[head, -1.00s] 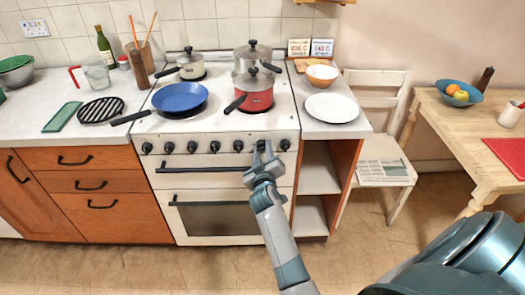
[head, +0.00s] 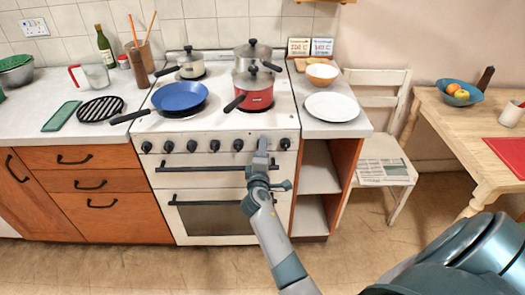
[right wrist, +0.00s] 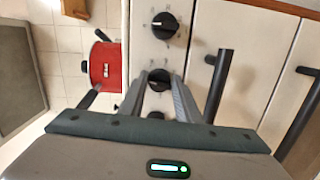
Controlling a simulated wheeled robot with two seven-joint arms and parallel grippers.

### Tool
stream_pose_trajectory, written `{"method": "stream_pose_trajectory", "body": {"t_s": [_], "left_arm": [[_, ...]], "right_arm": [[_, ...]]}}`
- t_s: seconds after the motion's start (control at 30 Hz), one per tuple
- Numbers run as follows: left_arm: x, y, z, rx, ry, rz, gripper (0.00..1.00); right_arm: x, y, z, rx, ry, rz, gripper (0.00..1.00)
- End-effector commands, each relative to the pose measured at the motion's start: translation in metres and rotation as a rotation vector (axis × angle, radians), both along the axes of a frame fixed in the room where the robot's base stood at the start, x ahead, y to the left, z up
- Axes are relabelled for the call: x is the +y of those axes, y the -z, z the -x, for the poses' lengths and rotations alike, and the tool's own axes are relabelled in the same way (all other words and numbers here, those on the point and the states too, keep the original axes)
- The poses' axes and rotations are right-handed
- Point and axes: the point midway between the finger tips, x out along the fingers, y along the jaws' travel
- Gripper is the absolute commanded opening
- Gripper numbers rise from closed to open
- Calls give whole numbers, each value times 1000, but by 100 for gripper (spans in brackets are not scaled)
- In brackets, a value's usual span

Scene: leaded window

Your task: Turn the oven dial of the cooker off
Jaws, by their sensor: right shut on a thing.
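The white cooker (head: 165,181) has a row of black dials along its front. My right gripper (head: 262,144) reaches up to this row and is shut on the second dial from the right, mostly hidden behind its fingers in the head view. In the right wrist view this black dial (right wrist: 159,77) sits between the two fingers of the right gripper (right wrist: 160,88). The rightmost dial (head: 285,144) is free beside it and also shows in the right wrist view (right wrist: 165,25). Dial markings are too small to read. My left gripper is out of view.
Black oven door handles (head: 196,169) run below the dials, close to the right gripper. On the hob stand a blue frying pan (head: 180,97), a red saucepan (head: 258,98) and two grey pots. A white plate (head: 331,107) lies on the right counter.

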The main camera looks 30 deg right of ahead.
Motion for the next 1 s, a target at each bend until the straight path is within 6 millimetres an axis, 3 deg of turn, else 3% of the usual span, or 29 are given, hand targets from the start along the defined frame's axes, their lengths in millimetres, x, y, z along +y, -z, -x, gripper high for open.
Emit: {"method": "stream_pose_trajectory", "body": {"t_s": [0.4, 0.93, 0.97, 1.0], "left_arm": [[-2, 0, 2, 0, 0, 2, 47], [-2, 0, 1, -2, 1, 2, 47], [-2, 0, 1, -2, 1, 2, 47], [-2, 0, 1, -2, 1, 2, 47]], "right_arm": [[-1, -3, -1, 122, 0, 208, 8], [-1, -4, -2, 138, 0, 238, 8], [-1, -4, -2, 137, 0, 237, 35], [-1, -4, -2, 137, 0, 237, 44]]}}
